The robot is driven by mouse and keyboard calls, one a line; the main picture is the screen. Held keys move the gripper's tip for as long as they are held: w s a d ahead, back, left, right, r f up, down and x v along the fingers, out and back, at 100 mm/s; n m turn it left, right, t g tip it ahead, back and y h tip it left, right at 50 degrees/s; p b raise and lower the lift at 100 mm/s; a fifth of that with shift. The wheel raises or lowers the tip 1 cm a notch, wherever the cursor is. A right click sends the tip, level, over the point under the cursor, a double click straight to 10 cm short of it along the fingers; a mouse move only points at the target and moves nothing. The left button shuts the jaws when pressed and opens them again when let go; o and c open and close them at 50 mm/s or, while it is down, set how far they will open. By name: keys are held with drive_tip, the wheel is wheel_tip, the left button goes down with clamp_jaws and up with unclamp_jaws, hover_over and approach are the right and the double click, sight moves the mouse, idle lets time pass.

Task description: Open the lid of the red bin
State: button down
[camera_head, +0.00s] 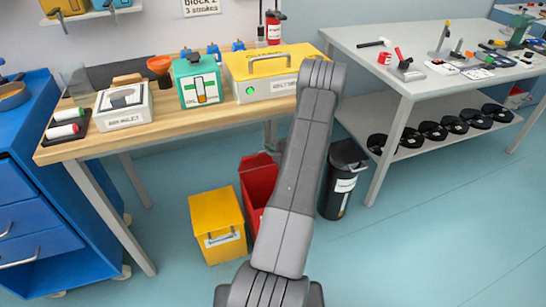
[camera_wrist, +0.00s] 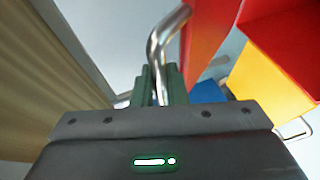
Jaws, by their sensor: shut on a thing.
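The red bin (camera_head: 257,181) stands on the floor beneath the wooden workbench, partly hidden behind my arm. In the wrist view, a red panel (camera_wrist: 207,35) that looks like its lid lies beside the bent metal handle (camera_wrist: 167,38). The red bin also shows there (camera_wrist: 287,42), with a gap between panel and bin, so the lid looks raised; how far I cannot tell. My gripper (camera_wrist: 158,92) has its green fingers shut on the handle. In the head view my arm hides the gripper.
A yellow bin (camera_head: 217,225) stands just left of the red bin, and a black bin (camera_head: 342,180) stands to its right. The workbench (camera_head: 165,122) overhangs behind. A blue drawer cabinet (camera_head: 35,205) is at the left. The floor in front and right is clear.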

drive_tip(key=shift+w+a+r, duration=0.15)
drive_tip(key=shift+w+r, duration=0.15)
drive_tip(key=shift+w, duration=0.2)
drive_tip(key=shift+w+a+r, duration=0.15)
drive_tip(key=shift+w+r, duration=0.15)
drive_tip(key=shift+w, duration=0.15)
drive_tip(key=c, duration=1.5)
unclamp_jaws()
drive_tip(key=shift+o, duration=0.2)
drive_tip(key=p+v, duration=0.1)
drive_tip(key=v, duration=1.3)
drive_tip(key=shift+w+a+f, duration=0.1)
